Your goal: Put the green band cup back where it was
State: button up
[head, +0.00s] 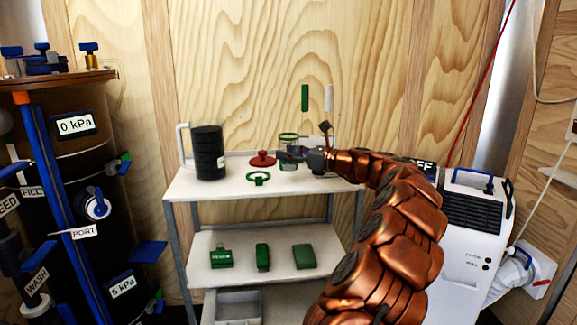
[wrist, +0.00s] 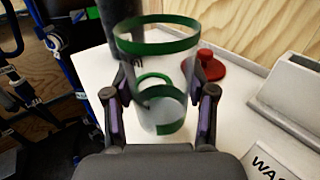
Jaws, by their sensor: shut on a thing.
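The green band cup (head: 289,161) is clear, with a green band at its rim, and stands upright over the back right of the cart's top shelf. It also fills the middle of the wrist view (wrist: 160,48). My gripper (head: 302,156) reaches it from the right and is shut on its sides, one finger on each side in the wrist view (wrist: 158,95). I cannot tell whether the cup's base touches the shelf. A green ring (head: 258,179) lies on the shelf in front and to the left of the cup.
A red knobbed lid (head: 262,159) lies close left of the cup. A black canister (head: 208,153) stands farther left on the white top shelf (head: 215,188). Green items, such as a box (head: 304,257), lie on the lower shelf. A white machine (head: 470,235) stands right.

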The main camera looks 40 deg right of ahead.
aim_at(289, 164)
jog(key=shift+w+d+f, duration=0.1)
jog(key=shift+w+f, duration=0.1)
jog(key=shift+f, duration=0.2)
notch_tip(289, 164, down, 3)
jog(key=shift+b, duration=1.15)
jog(key=shift+r, duration=0.15)
jog(key=o, duration=1.3)
